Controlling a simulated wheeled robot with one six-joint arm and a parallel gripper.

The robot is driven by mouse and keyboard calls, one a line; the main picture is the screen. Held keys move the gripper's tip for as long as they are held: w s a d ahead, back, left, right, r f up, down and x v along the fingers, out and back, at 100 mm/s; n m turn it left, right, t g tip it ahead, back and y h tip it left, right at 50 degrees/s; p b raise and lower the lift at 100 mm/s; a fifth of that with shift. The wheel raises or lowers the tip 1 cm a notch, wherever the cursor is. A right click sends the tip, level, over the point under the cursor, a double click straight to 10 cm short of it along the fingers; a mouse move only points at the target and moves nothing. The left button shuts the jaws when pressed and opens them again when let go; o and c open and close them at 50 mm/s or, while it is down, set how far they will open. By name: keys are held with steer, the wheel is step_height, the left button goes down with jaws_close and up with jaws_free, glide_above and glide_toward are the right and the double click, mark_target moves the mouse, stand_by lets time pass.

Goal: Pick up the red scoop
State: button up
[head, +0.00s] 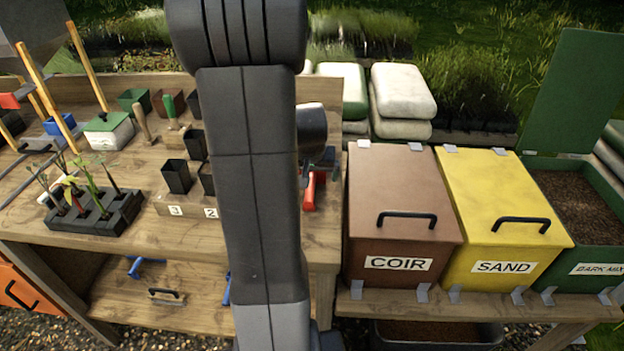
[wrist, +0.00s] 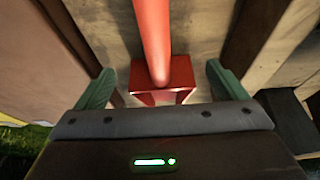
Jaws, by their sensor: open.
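The red scoop (head: 310,190) lies on the wooden bench, just right of my arm in the head view, which hides part of it. In the wrist view the scoop (wrist: 154,35) shows as a red handle running down from the top edge to a wider red end, close to my gripper. My gripper (wrist: 158,85) is open, with one green finger on each side of the scoop's red end. I see a gap between each finger and the red part. In the head view my gripper's fingers are mostly hidden behind my arm.
A brown COIR bin (head: 395,215) stands close to the right of the scoop, with a yellow SAND bin (head: 500,215) beyond it. A wooden block with black pots (head: 177,176) stands left of my arm. A seedling tray (head: 92,212) is further left.

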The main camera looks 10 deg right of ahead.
steer(key=shift+x, duration=0.75)
steer(key=shift+w, duration=0.1)
